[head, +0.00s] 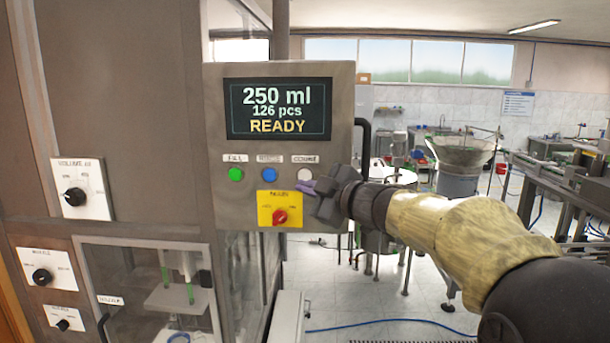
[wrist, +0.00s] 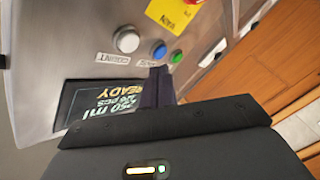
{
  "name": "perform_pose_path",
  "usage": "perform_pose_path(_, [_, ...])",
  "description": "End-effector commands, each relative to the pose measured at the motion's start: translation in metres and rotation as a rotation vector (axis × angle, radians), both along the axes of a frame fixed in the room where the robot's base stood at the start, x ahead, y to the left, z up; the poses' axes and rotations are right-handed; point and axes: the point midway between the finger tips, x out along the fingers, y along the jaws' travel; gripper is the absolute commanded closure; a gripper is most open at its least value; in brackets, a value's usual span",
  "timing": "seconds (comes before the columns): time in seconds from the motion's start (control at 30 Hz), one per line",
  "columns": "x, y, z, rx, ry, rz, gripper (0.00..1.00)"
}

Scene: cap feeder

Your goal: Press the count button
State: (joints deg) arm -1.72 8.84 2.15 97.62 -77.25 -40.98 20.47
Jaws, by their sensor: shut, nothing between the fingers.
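The control panel (head: 345,80) carries a row of three buttons under its screen. The count button (head: 305,174) is the pale one at the right end, below the label "COUNT", and its lower part is close to my fingertips in the picture. In the wrist view, turned upside down, the count button (wrist: 127,39) is a large whitish knob in full sight. My gripper (head: 304,187) is shut and empty, in front of the panel's lower right. In the wrist view my fingertips (wrist: 158,72) overlap the panel beside the blue button, right of the count button. I cannot tell whether they touch anything.
The blue button (head: 269,174) and green button (head: 236,174) are left of the count button. A red rotary switch (head: 280,216) on a yellow plate sits below. The screen (head: 278,108) reads "250 ml, 126 pcs, READY". A black handle (head: 363,150) is on the panel's right side.

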Motion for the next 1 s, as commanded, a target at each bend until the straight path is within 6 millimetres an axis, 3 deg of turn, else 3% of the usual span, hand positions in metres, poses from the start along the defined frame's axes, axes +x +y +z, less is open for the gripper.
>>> perform_pose_path(0.3, [0.031, -0.001, 0.002, 0.001, 0.000, -0.001, 1.00])
perform_pose_path(1.0, [0.034, -0.001, 0.000, 0.001, 0.001, 0.000, 1.00])
